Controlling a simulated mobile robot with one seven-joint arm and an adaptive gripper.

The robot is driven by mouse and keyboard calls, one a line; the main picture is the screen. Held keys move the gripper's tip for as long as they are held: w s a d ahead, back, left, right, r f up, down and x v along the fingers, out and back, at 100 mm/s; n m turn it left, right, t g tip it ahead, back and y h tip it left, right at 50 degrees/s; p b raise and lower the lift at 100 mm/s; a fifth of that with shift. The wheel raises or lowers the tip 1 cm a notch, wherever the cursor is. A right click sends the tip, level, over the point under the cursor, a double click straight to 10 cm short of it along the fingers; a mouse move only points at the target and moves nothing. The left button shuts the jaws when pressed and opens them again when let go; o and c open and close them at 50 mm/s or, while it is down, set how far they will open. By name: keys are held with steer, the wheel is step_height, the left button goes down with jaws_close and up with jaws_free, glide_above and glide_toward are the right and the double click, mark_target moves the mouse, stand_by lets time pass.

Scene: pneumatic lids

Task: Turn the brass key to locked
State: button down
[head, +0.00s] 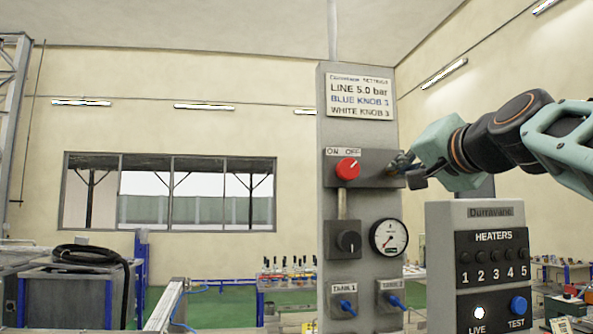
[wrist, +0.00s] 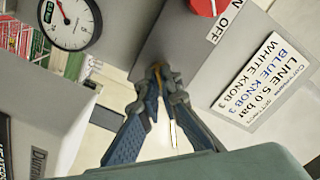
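The brass key (wrist: 156,69) shows as a small gold-orange piece between my fingertips in the wrist view, against the grey panel box. Most of it is hidden by the fingers, so its turn angle cannot be told. My gripper (wrist: 159,78) has its fingertips drawn together on it. In the head view my gripper (head: 398,165) reaches in from the right to the right part of the box with the red knob (head: 347,169). The key cannot be made out there. The red knob also shows at the top of the wrist view (wrist: 204,4).
The grey panel (head: 360,210) carries a sign (head: 359,98), a black knob (head: 348,243), a gauge (head: 389,238) and two blue tank valves (head: 347,307) (head: 393,301). A heater box (head: 476,215) stands close on the right, below my arm. Left of the panel is open room.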

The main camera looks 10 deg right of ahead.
steer(key=c, duration=2.2)
jaws_free()
steer(key=shift+w, duration=0.1)
steer(key=shift+o, duration=0.2)
steer(key=s, duration=1.2)
steer(key=shift+d, duration=0.15)
